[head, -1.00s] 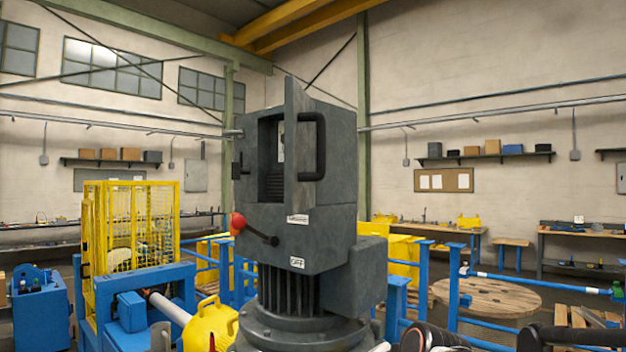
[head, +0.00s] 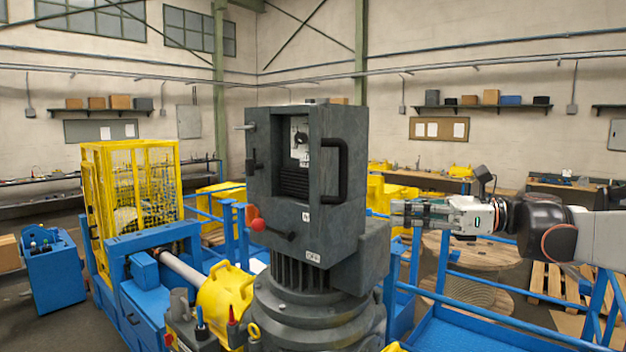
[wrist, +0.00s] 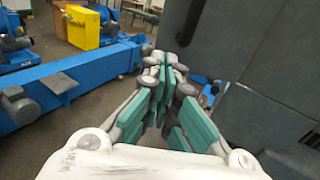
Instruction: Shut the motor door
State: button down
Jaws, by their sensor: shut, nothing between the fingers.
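The motor (head: 290,205) is a dark grey box on a ribbed round base in the middle of the head view. Its door (head: 320,150) stands open, swung out toward the camera on the right of the opening (head: 297,145). A black bar handle (head: 334,170) is on the door's right-facing side. My gripper (head: 396,213) is shut and empty, right of the motor and pointing left, apart from the handle in the picture. The wrist view shows its closed teal-padded fingers (wrist: 165,70) beside a dark grey panel (wrist: 270,70) that fills the right side.
Blue rails (head: 470,290) run below my arm. A wooden spool lies behind.

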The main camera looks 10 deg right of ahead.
jog(key=r, duration=0.1)
jog(key=p, duration=0.3)
send_near(318, 203)
jog(key=shift+y, duration=0.3)
jog(key=x, duration=0.6)
jog(key=shift+w+a+f, duration=0.1)
jog(key=shift+a+f, duration=0.05)
jog(key=shift+a, duration=0.2)
jog(key=shift+a, duration=0.15)
